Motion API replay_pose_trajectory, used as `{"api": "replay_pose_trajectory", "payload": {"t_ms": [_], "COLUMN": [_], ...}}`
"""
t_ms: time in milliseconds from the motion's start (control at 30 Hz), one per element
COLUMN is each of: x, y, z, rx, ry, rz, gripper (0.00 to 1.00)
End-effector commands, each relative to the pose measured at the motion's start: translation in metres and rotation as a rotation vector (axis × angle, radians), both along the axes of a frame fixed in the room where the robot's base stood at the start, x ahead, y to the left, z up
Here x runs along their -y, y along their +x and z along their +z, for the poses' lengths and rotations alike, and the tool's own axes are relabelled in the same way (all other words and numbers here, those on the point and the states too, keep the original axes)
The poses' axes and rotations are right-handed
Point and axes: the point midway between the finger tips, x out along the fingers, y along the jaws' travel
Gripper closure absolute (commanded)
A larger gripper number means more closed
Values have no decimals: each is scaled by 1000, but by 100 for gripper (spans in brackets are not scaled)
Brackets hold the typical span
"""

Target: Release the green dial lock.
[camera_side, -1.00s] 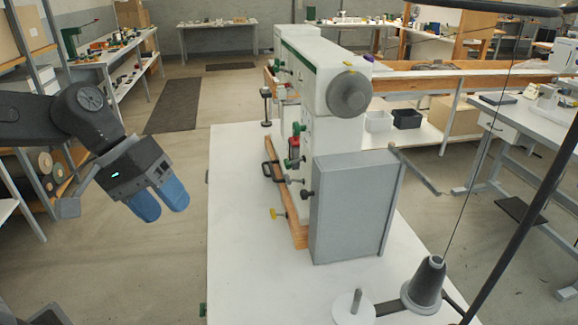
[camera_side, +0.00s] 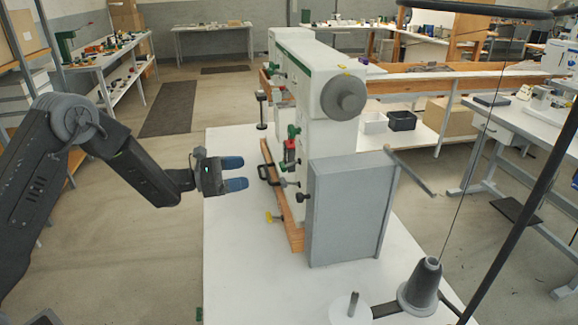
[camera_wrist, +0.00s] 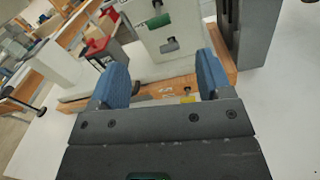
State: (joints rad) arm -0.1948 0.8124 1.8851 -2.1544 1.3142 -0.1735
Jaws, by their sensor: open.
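Green-handled parts sit on the face of the white machine; the upper one (camera_side: 293,131) is clear in the side view. A green knob (camera_wrist: 158,20) shows near the top of the wrist view, with a darker grey-green knob (camera_wrist: 170,45) below it. I cannot tell which is the dial lock. My gripper (camera_side: 244,174) is open and empty, with two blue fingers pointing right at the machine, apart from it. In the wrist view its fingers (camera_wrist: 162,68) lie below the knobs, with a gap between them.
A grey box (camera_side: 345,210) stands at the machine's near end. A thread cone (camera_side: 422,285) stands at front right. The white tabletop (camera_side: 240,260) is clear at left.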

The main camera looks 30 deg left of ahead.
Motion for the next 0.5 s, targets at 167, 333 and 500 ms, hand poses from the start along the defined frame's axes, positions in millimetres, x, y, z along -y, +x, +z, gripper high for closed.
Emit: {"api": "replay_pose_trajectory", "payload": {"t_ms": [167, 333, 500], "x": [12, 35, 60], "y": [13, 37, 62], "z": [-1, -1, -1], "rx": [1, 1, 0], "ry": [-2, -1, -1], "rz": [1, -2, -1], "gripper": [28, 28, 28]}}
